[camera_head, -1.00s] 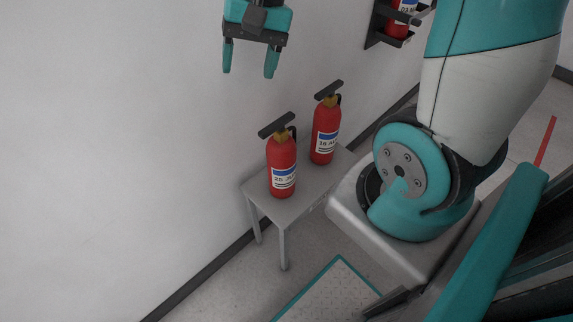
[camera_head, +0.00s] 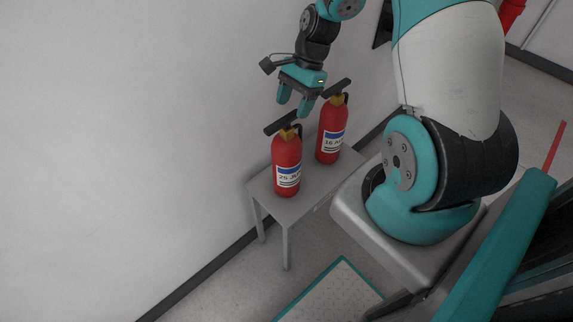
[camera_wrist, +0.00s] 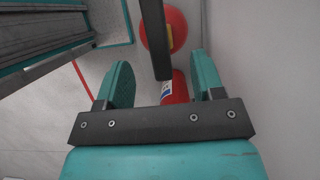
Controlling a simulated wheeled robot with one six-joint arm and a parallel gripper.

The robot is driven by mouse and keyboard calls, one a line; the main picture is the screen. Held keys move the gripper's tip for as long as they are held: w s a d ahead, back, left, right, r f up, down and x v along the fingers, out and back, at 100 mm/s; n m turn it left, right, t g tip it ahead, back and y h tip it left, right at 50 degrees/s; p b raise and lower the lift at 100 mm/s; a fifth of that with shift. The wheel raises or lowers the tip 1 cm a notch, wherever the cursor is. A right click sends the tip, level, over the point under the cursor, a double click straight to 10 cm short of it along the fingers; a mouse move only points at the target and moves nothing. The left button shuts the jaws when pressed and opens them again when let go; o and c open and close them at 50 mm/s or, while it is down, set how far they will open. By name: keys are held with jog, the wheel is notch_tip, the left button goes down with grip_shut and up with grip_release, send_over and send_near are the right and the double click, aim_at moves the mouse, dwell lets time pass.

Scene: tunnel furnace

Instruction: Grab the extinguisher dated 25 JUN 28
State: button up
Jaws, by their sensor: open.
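The nearer red extinguisher (camera_head: 286,172) stands upright on a small grey table (camera_head: 312,192); its label reads "25 JU", the rest unreadable. A second red extinguisher (camera_head: 330,147) stands behind it to the right, with a label that seems to start with "16". My gripper (camera_head: 295,104) is open and empty, fingers pointing down, above and between the two black handles. In the wrist view, my gripper (camera_wrist: 162,78) has a black handle bar (camera_wrist: 152,35) crossing between its fingers. A red body with a yellow collar (camera_wrist: 165,30) shows beyond the fingers, and part of another red body shows between them.
A white wall (camera_head: 120,140) runs close along the left of the table. A teal-edged floor plate (camera_head: 330,295) lies in front. The space left of the nearer extinguisher is free up to the wall.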

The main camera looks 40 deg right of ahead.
aim_at(289, 116)
jog(key=x, duration=0.5)
jog(key=shift+a+f, duration=0.2)
jog(key=shift+f, duration=0.1)
jog(key=shift+c, duration=0.3)
grip_shut()
jog(key=shift+r, duration=0.1)
